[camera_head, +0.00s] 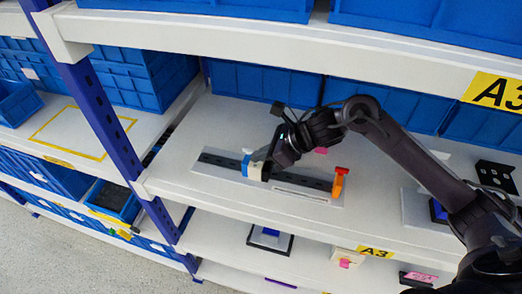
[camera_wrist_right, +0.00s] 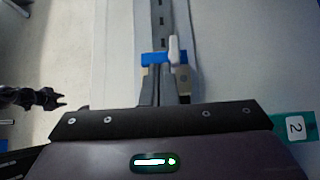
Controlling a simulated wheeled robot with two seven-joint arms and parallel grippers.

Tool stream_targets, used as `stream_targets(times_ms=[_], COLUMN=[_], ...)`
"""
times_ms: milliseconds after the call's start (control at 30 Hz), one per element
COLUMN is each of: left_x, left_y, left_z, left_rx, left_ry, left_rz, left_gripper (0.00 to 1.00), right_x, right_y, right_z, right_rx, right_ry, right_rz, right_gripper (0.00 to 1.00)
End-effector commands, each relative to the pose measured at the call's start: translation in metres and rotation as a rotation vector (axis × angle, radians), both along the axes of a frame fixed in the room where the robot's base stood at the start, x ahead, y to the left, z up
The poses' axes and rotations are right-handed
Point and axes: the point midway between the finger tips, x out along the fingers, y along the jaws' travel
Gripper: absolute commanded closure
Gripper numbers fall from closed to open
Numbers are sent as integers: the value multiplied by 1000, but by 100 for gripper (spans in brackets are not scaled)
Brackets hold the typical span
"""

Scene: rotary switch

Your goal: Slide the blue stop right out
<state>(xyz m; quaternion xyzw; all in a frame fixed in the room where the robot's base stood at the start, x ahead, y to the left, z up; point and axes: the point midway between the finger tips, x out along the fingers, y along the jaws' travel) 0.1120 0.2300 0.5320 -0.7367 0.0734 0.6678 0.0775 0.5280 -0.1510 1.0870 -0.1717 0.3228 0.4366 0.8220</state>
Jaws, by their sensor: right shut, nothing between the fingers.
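The blue stop (camera_head: 246,164) sits on a dark slotted rail (camera_head: 221,161) on a pale plate (camera_head: 203,170) on the shelf. A cream block (camera_head: 256,171) is just right of it. My right gripper (camera_head: 267,170) is shut and empty, low over the rail beside the cream block. In the right wrist view the blue stop (camera_wrist_right: 153,58) lies just past the fingertips (camera_wrist_right: 160,72), with a white lever (camera_wrist_right: 174,50) beside it. The fingers hide part of the block; I cannot tell whether they touch it. My left gripper is not in the head view.
An orange upright piece (camera_head: 339,182) stands at the rail's right end. Blue bins (camera_head: 265,85) line the back. A shelf beam (camera_head: 290,38) runs above my arm. A dark jointed shape (camera_wrist_right: 32,98) at the wrist view's left may be my left gripper.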

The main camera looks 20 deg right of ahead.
Motion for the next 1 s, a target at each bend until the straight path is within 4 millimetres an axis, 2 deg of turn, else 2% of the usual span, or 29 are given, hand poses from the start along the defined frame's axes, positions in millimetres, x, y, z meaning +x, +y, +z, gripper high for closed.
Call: stream_targets(times_ms=[233,367,800,1000], left_x=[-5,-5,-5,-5], left_y=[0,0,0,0], left_z=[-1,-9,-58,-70], left_rx=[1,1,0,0], left_ry=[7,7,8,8], left_rz=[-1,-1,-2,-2], left_gripper=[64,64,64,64], right_x=[0,6,58,74], right_y=[0,8,85,110], right_z=[0,-2,-5,-3], right_rx=[1,5,4,1], right_ry=[-1,-2,-2,0], right_rz=[0,0,2,1], right_gripper=[100,100,100,100])
